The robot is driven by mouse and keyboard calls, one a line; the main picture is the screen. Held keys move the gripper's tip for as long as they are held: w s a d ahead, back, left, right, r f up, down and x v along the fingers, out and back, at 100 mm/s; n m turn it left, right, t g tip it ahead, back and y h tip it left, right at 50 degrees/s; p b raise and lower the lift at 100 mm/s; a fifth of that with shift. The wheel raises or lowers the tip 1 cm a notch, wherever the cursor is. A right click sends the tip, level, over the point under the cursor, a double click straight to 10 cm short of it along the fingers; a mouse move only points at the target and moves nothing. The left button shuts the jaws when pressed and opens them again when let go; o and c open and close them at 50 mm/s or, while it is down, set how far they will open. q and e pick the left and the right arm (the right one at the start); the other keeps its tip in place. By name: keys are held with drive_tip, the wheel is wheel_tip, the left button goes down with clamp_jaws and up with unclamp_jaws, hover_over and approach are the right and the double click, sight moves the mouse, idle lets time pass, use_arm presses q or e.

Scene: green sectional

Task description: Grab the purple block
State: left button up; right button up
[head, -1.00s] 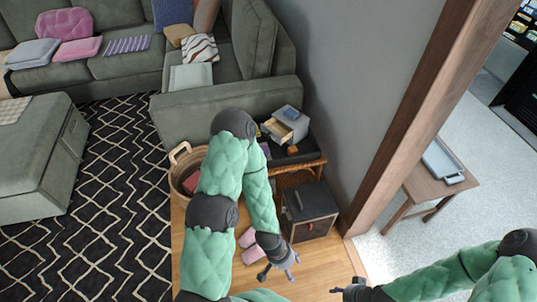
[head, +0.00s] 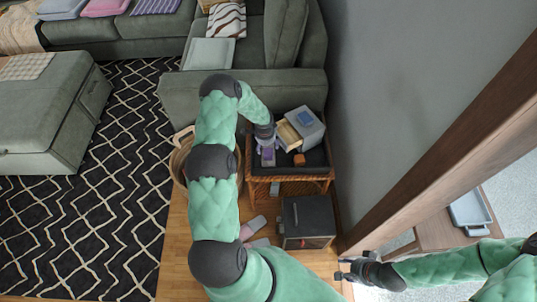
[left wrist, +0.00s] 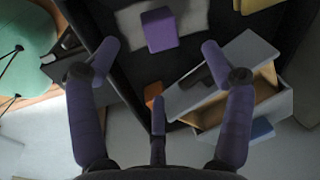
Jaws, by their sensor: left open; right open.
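My right gripper (head: 347,272) is open and empty at the lower right, near the wooden post.
A grey drawer box (head: 308,125) with an open drawer and a blue item on top stands right of the block. An orange block (head: 299,159) is near it. A wicker basket (head: 181,160) and a black cabinet (head: 308,222) are close by.

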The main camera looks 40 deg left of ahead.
sight(268, 152)
use_arm(q)
drive_tip(key=f, duration=0.3)
drive_tip(key=f+b, duration=0.1)
drive_tip(key=shift+w+f, duration=0.2)
drive_tip(key=shift+w, duration=0.05)
drive_tip(key=shift+w+a+f+b, duration=0.1)
drive_tip(key=shift+w+f+b, duration=0.1)
drive_tip(key=shift+f+b, duration=0.45)
drive_tip(key=shift+w+a+f+b, duration=0.1)
drive_tip(key=shift+w+f+b, duration=0.1)
drive_tip(key=shift+f, duration=0.85)
drive_tip(key=shift+w+f+b, duration=0.15)
drive_tip(key=shift+f+b, duration=0.3)
drive_tip(key=shift+f, duration=0.4)
drive_tip(key=c, duration=1.3)
